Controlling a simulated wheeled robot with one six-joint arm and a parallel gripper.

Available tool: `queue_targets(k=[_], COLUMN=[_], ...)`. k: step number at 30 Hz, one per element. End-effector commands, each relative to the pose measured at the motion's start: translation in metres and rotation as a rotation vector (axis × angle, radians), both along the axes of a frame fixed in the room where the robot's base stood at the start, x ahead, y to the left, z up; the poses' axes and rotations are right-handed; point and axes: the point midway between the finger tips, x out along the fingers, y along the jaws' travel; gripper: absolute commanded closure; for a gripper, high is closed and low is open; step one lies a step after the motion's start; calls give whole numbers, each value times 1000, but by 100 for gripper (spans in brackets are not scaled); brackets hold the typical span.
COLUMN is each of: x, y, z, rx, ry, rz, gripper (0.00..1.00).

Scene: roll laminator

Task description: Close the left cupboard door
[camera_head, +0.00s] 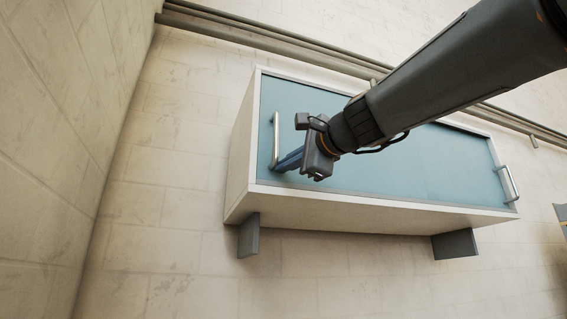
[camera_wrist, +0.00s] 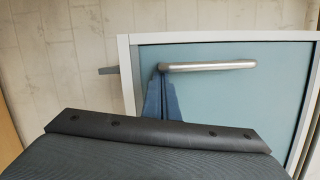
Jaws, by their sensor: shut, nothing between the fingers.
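The left cupboard door (camera_head: 263,151) is a blue-green panel with a silver bar handle (camera_head: 276,138) at its left edge. It looks flush with the white cabinet frame (camera_head: 240,146). My gripper (camera_head: 283,165) is shut and empty, its blue fingers at the lower end of this handle in the head view. In the wrist view the gripper (camera_wrist: 160,76) has its fingertips at the left end of the handle (camera_wrist: 210,66), over the door (camera_wrist: 220,100). I cannot tell whether they touch. My arm hides the middle of the cupboard front.
A second silver handle (camera_head: 508,183) is at the right end of the cupboard. A rail or pipe (camera_head: 250,36) runs along the wall above. A side wall stands at the left, with free room between.

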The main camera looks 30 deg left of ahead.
Motion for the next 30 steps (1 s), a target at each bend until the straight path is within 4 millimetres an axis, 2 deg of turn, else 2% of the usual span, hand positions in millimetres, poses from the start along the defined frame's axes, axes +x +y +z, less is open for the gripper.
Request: queue_targets(k=[17,20,25,30], x=[-2,5,25,1], y=[1,-8,-36,-69], z=[-2,-6,-12,-11], rx=[0,0,2,3], ry=[2,2,-1,-4], rz=[9,5,-9,-4], gripper=[100,100,100,100])
